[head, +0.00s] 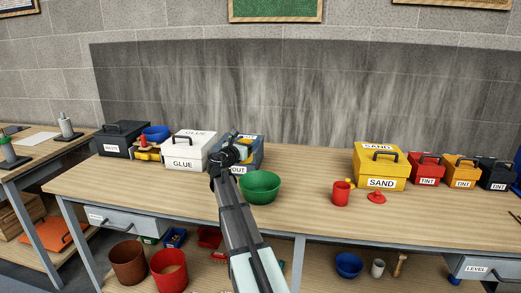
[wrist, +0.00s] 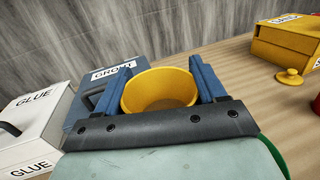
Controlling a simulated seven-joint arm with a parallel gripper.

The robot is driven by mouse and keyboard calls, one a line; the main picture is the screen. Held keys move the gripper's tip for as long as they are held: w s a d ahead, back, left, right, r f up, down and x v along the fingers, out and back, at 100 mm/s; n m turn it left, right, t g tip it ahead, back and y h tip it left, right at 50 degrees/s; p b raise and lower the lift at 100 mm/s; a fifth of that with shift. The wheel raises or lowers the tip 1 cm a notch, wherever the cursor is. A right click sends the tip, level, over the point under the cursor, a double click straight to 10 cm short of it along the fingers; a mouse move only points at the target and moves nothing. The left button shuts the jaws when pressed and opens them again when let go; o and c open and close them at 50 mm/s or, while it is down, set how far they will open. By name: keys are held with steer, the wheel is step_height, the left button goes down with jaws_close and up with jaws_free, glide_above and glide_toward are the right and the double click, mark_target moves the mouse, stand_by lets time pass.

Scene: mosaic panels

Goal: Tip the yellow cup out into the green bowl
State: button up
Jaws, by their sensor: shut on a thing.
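My gripper (wrist: 157,76) is shut on the yellow cup (wrist: 160,83), with a blue finger on each side of it. The cup's open rim shows in the wrist view; its inside bottom is tan, and I cannot tell whether that is contents. In the head view my gripper (head: 243,149) is behind and left of the green bowl (head: 260,188), above the bench, and little of the cup shows. In the wrist view only a green edge of the bowl (wrist: 274,157) shows at lower right.
The grout box (wrist: 92,97) and white glue box (head: 190,152) stand close on the left. A red cup (head: 341,193), a red lid (head: 376,197), a yellow lid (wrist: 289,78) and the yellow sand box (head: 380,168) stand to the right. The bench between bowl and red cup is clear.

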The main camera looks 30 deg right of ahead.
steer(key=shift+d+r+m+g+h, duration=0.1)
steer(key=shift+d+m+g+h, duration=0.2)
steer(key=shift+d+m+g, duration=0.3)
steer(key=s+f+m+g+h, duration=0.1)
steer(key=f+m, duration=0.3)
steer(key=m, duration=0.6)
steer(key=s+d+f+m+g+h, duration=0.1)
steer(key=s+f+m+g+h, duration=0.1)
steer(key=m, duration=0.9)
step_height(320, 180, down, 3)
steer(key=shift+s+d+r+m+g, duration=0.2)
steer(key=shift+s+m+g, duration=0.1)
steer(key=shift+s+g, duration=0.55)
steer(key=shift+f+m+g, duration=0.2)
steer(key=shift+m+g, duration=0.05)
steer(key=shift+m, duration=0.45)
